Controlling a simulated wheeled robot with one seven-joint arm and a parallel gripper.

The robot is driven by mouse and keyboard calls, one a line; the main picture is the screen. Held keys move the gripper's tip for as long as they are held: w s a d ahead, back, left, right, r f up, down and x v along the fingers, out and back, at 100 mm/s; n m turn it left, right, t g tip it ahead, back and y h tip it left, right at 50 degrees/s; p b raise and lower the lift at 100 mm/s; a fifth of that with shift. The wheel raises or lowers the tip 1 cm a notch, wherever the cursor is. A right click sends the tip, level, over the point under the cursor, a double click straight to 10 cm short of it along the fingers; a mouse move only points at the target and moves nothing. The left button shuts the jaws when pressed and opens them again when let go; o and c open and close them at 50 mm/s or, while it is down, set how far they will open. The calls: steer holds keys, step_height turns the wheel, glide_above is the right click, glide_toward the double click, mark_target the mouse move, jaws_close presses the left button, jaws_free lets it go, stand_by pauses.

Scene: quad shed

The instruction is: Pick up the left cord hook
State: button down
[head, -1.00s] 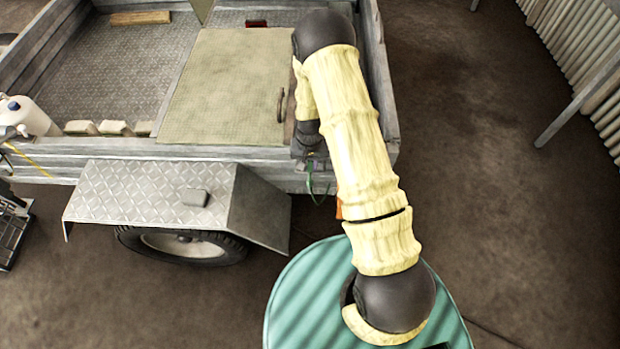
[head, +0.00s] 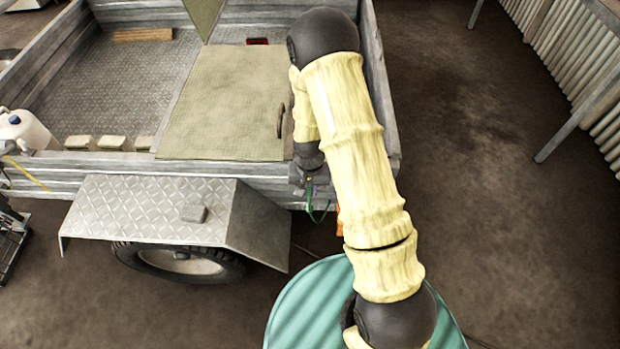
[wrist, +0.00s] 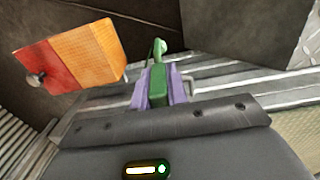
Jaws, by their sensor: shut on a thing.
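The green cord hook (wrist: 157,52) is between the purple fingers of my gripper (wrist: 159,88) in the wrist view. The fingers are shut on its body, and its curved end sticks out beyond them. In the head view, my gripper (head: 309,186) is mostly hidden by my arm at the trailer's near right corner. A thin green curved piece (head: 319,214) shows just below it there. I cannot tell whether the hook still touches the trailer. No second cord hook is clear in either view.
A red and orange lamp (wrist: 76,62) is close left of the hook in the wrist view. The trailer wall (head: 190,163), its metal fender (head: 150,208) and a teal ribbed drum top (head: 310,300) are close by.

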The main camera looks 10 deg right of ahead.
steer(key=s+a+b, duration=0.1)
steer(key=s+a, duration=0.2)
steer(key=s, duration=0.9)
steer(key=shift+a+b, duration=0.15)
steer(key=shift+b, duration=0.2)
